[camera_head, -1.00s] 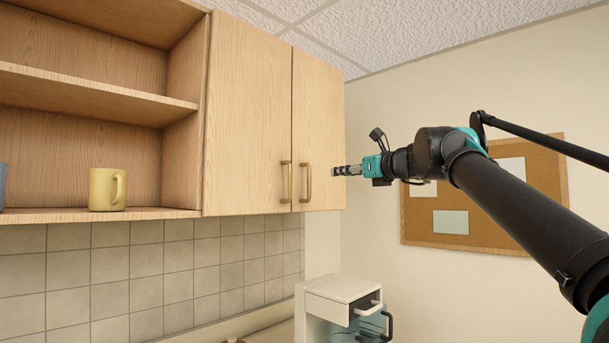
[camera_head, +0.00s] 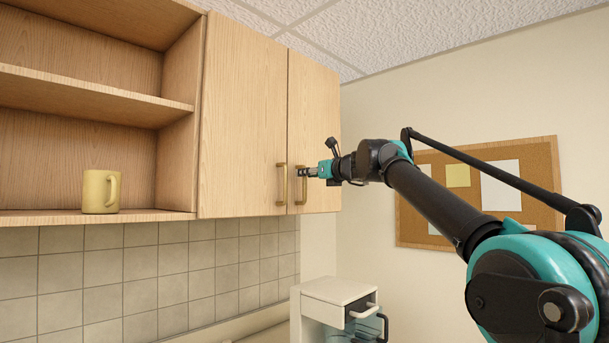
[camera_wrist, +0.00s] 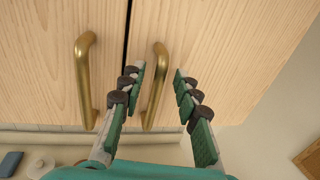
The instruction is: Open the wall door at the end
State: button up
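The wall cabinet's end door (camera_head: 315,115) is light wood and looks shut, level with the door beside it. Its brass bar handle (camera_head: 304,190) is upright near the door's lower left edge. My gripper (camera_head: 301,173) is at this handle. In the wrist view my gripper (camera_wrist: 159,74) has its two green-padded fingers spread apart, one on each side of the end door's handle (camera_wrist: 155,88). A gap shows between the handle and the right finger; contact with the left finger is unclear.
The neighbouring door (camera_head: 243,110) has a matching handle (camera_head: 282,184), close left of my fingers. Open shelves (camera_head: 95,85) hold a yellow mug (camera_head: 101,191). A white drawer appliance (camera_head: 338,291) stands below. A corkboard (camera_head: 480,234) hangs on the right wall.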

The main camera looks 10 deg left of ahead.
jog(key=shift+x, duration=1.05)
jog(key=shift+c, duration=0.6)
grip_shut()
